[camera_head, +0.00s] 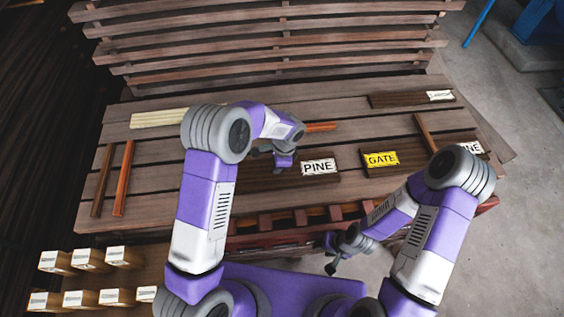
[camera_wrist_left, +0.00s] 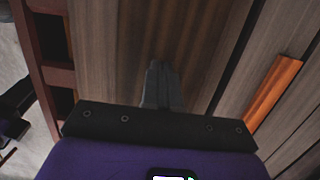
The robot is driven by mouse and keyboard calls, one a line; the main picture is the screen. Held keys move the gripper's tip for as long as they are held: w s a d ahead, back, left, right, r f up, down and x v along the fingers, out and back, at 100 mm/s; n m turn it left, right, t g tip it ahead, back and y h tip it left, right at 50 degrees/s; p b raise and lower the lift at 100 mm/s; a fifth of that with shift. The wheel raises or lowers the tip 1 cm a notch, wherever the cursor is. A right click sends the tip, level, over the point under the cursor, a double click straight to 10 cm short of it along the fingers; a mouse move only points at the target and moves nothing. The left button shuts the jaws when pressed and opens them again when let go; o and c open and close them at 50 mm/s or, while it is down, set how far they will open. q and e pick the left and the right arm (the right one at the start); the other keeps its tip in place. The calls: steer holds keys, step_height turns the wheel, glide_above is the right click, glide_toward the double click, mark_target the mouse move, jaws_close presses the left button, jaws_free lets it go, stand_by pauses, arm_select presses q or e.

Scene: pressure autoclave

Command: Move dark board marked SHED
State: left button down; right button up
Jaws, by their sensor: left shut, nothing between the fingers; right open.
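No label reading SHED is legible in these frames. A dark board (camera_head: 390,101) at the back right of the slatted bench has a small white label (camera_head: 440,96) too small to read. A dark board (camera_head: 262,180) with a white PINE label (camera_head: 319,167) lies near the bench's front middle. My left gripper (camera_head: 284,162) is just above or at this board; contact cannot be told. In the left wrist view its fingers (camera_wrist_left: 161,88) are together and empty over brown wood. My right gripper (camera_head: 334,258) is open and empty, low in front of the bench.
A dark board with a yellow GATE label (camera_head: 382,159) lies to the right; beyond it, a white label (camera_head: 470,147) is partly hidden by my right arm. Several labelled blocks (camera_head: 90,257) stand front left.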

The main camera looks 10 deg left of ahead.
mark_target(254, 177)
arm_select(q)
steer(key=a, duration=0.2)
steer(key=s+a, duration=0.1)
steer(key=a, duration=0.1)
steer(key=s+a+p, duration=0.1)
steer(key=a, duration=0.2)
steer(key=shift+a, duration=0.1)
steer(key=shift+s+a+f+b, duration=0.1)
steer(key=shift+a+f+b, duration=0.15)
steer(key=shift+f+b, duration=0.4)
steer(key=shift+s+d+f, duration=0.1)
steer(key=shift+s+f, duration=0.05)
steer(key=shift+f, duration=0.1)
